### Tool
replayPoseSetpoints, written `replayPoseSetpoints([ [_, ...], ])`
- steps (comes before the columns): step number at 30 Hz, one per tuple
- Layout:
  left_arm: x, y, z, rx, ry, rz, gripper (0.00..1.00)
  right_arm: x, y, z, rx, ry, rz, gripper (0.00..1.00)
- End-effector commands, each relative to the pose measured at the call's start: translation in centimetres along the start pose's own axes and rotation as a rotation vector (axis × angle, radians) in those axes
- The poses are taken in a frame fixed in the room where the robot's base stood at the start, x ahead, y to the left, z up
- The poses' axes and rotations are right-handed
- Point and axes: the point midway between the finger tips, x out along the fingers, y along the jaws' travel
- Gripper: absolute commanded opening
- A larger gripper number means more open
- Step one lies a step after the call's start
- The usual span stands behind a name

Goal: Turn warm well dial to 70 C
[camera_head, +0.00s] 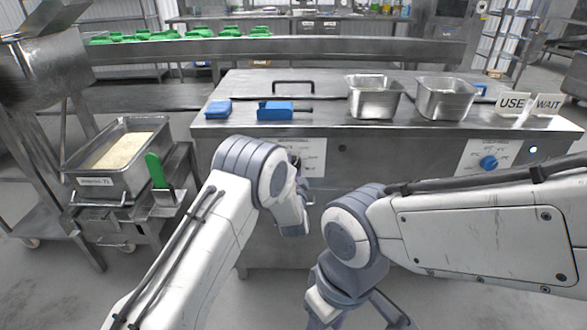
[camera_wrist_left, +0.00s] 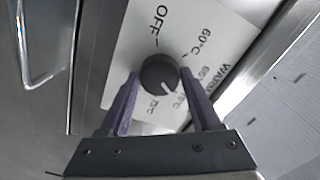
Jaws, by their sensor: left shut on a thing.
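The warm well dial (camera_wrist_left: 158,73) is a round dark knob on a white label (camera_wrist_left: 195,40) in the left wrist view. The label reads OFF, 60°C and 65, with further marks partly covered by my fingers. The knob's white pointer line aims down and right in that view, toward the partly hidden marks near 70. My left gripper (camera_wrist_left: 160,85) has its purple fingers on both sides of the knob, shut on it. In the head view my left gripper (camera_head: 298,175) is at the counter's front panel, mostly hidden by its arm. My right gripper (camera_head: 358,312) hangs low at the bottom edge, partly cut off.
A second panel with a blue dial (camera_head: 488,162) is at the right. A rice pan (camera_head: 85,170) with a green-handled tool (camera_head: 156,170) is at the left.

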Motion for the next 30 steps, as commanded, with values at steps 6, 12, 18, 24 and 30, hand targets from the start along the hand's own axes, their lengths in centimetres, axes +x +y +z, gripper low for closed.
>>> replayPoseSetpoints([
  [6,-0.1,0.2,0.4,0.000,-0.008,0.005,0.87,0.0,0.0,0.0,0.000,0.000,0.000,0.50],
  [12,-0.1,0.1,0.2,-0.001,-0.004,0.002,0.94,0.0,0.0,0.0,0.000,0.000,0.000,0.50],
  [18,-0.4,0.1,0.1,-0.001,-0.003,0.003,0.94,-0.1,0.0,0.0,0.000,0.000,0.000,0.50],
  [24,-3.3,0.1,0.0,0.001,-0.002,0.006,0.94,-0.4,0.0,0.0,0.000,0.000,0.000,0.50],
  [30,-7.3,0.1,0.1,0.001,-0.003,0.006,0.94,-0.6,0.0,0.0,0.000,0.000,0.000,0.50],
])
